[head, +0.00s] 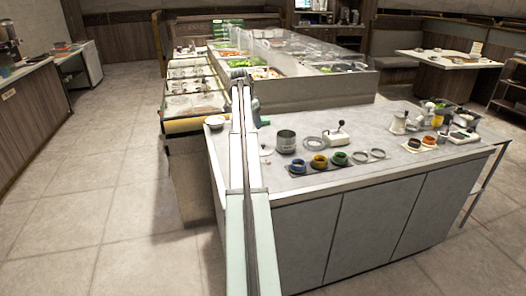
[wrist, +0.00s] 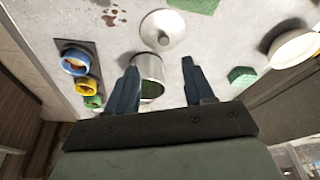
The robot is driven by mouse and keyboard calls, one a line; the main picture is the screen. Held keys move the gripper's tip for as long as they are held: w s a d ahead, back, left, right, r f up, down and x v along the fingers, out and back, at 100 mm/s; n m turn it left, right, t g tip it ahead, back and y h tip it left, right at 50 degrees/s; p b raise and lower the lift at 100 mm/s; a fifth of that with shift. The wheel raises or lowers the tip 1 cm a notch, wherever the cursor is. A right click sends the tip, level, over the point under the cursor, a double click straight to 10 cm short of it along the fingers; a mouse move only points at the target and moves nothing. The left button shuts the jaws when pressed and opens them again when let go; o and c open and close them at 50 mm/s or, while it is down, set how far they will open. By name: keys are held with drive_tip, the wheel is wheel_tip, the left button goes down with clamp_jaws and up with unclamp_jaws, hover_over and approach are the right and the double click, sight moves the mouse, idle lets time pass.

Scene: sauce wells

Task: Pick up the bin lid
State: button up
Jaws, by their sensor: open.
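The bin lid (wrist: 163,31) is a pale round disc with a small knob on top. It lies flat on the grey counter in the wrist view, beside the open metal bin (wrist: 149,72). In the head view the bin (head: 286,141) stands upright just right of my arm, and a small pale part of the lid (head: 265,152) shows by the arm, which seems to hide the rest. My gripper (wrist: 160,68) is open and empty. Its fingers are spread on either side of the bin in the wrist picture, with the lid beyond the fingertips.
Blue (head: 297,166), yellow (head: 319,161) and green (head: 339,158) cups sit in a row near the counter's front. A white bowl (wrist: 294,48) and green blocks (wrist: 243,76) lie around the lid. A grey ring (head: 315,144) lies right of the bin.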

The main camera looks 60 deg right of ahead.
hover_over(263, 147)
drive_tip(key=w+a, duration=0.1)
drive_tip(key=a, duration=0.1)
wheel_tip(263, 147, down, 8)
drive_tip(key=shift+r, duration=0.1)
drive_tip(key=shift+d+x, duration=0.2)
drive_tip(key=shift+x, duration=0.75)
drive_tip(key=shift+d+x, duration=0.2)
drive_tip(key=shift+x, duration=0.7)
drive_tip(key=shift+d+x, duration=0.2)
drive_tip(key=shift+x, duration=0.75)
drive_tip(key=shift+w+r, duration=0.15)
drive_tip(key=shift+r, duration=0.1)
clamp_jaws()
